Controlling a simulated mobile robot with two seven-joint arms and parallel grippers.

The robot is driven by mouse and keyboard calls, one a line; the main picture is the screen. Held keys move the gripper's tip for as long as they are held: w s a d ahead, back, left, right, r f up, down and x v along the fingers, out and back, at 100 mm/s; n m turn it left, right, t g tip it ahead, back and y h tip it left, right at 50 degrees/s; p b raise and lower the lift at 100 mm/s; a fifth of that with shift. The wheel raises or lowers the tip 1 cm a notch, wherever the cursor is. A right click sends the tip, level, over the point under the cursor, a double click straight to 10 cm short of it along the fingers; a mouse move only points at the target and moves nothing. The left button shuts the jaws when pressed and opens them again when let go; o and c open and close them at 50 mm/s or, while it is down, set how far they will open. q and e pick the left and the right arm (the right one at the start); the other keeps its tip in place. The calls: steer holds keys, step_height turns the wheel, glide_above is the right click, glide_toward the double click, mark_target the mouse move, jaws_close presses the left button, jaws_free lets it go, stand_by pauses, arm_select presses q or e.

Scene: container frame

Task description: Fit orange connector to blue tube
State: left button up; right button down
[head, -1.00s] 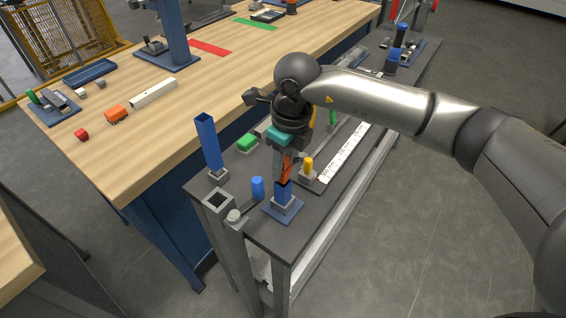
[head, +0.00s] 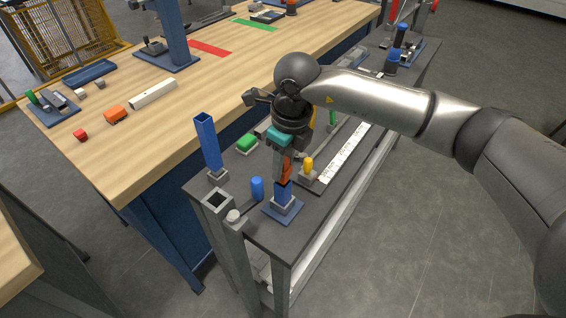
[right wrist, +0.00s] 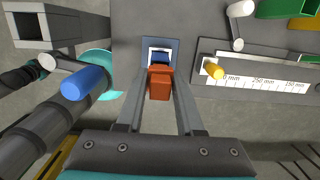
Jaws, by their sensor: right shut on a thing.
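The orange connector (head: 287,168) is between the fingers of my right gripper (head: 282,172). It also shows in the right wrist view (right wrist: 160,86), with a finger on each side. My right gripper is shut on it. A short blue tube (head: 283,193) stands upright in a grey holder on a blue base plate (head: 272,212). The connector is right at the tube's top end. In the right wrist view the blue tube (right wrist: 160,58) shows just past the connector. The fingers and connector partly hide the joint, so I cannot tell how deep they fit. My left gripper is not in view.
A taller blue tube (head: 207,140) stands in a holder at the left. A blue cylinder (head: 257,187) and a yellow peg (head: 308,165) flank the base plate. A white ruler (head: 345,155) lies to the right, and a green block (head: 246,143) sits behind.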

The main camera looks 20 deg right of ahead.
steer(key=shift+f+b, duration=1.1)
steer(key=shift+f, duration=0.25)
stand_by(0.3)
jaws_free()
stand_by(0.5)
steer(key=shift+r, duration=0.2)
steer(key=shift+r+p, duration=2.3)
steer(key=shift+r, duration=1.1)
steer(key=shift+f, duration=0.1)
